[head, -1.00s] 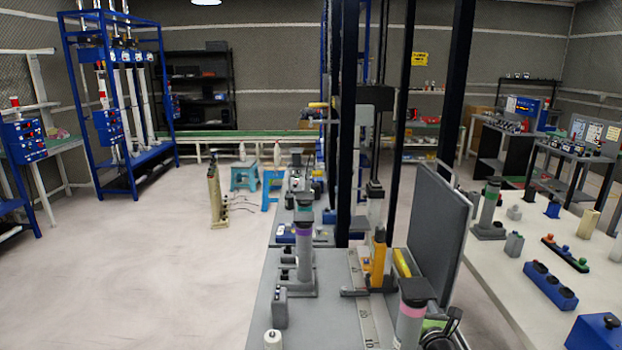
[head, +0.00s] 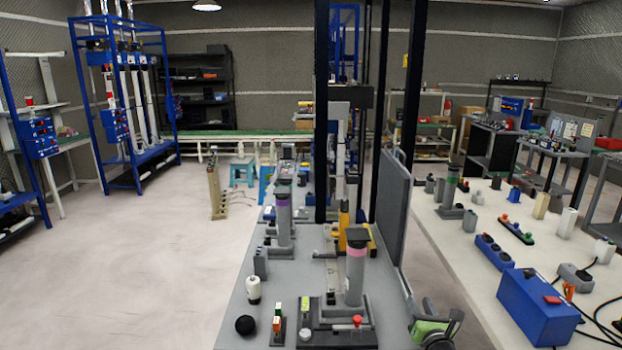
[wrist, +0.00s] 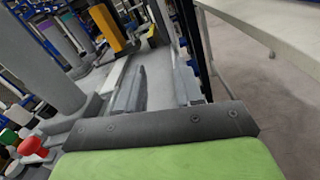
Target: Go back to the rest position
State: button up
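My gripper (wrist: 160,82) shows in the wrist view as two grey fingers beyond a dark bracket and a green block. The fingers are apart, with nothing seen between them. Part of the bench shows past them. In the head view, a green and dark piece that looks like my arm's end (head: 434,330) is at the bottom edge, by the right side of the grey bench (head: 240,312).
A pink-banded grey column (head: 355,275) stands on the bench, with a black ball (head: 245,325) and white bottle (head: 253,291) nearby. A grey panel (head: 392,210) edges the bench. The right white table (head: 450,250) holds a blue box (head: 537,308). The left floor (head: 130,270) is clear.

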jog(key=shift+s+a+r+n+y, duration=0.4)
jog(key=shift+a+r+n+y, duration=0.15)
jog(key=shift+r+n, duration=0.15)
jog(key=s+a+r+n+g+y+p, duration=0.1)
jog(key=a+r+n+g+y, duration=0.15)
jog(key=a+n, duration=0.45)
jog(key=s+a+r+n+g+y+p, duration=0.1)
jog(key=s+a+r+n+g+y, duration=0.15)
jog(key=a+n, duration=0.4)
jog(key=s+a+r+n+g+p, duration=0.2)
jog(key=s+a+r+n+g, duration=0.35)
jog(key=n, duration=0.45)
jog(key=s+d+r+n+h+p, duration=0.1)
jog(key=s+r+n, duration=0.3)
jog(key=s, duration=0.7)
jog(key=s+d+r+n+g+h+p, duration=0.1)
jog(key=s+d+r+n+h, duration=0.2)
jog(key=s, duration=0.8)
jog(key=s+d+r+n+g+h+p, duration=0.1)
jog(key=s+r+n, duration=0.4)
jog(key=s, duration=0.7)
jog(key=shift+d+n+h+p, duration=0.55)
jog(key=shift+d+n+p, duration=0.05)
jog(key=shift+n, duration=0.05)
jog(key=shift+s+r, duration=0.1)
jog(key=shift+r, duration=0.05)
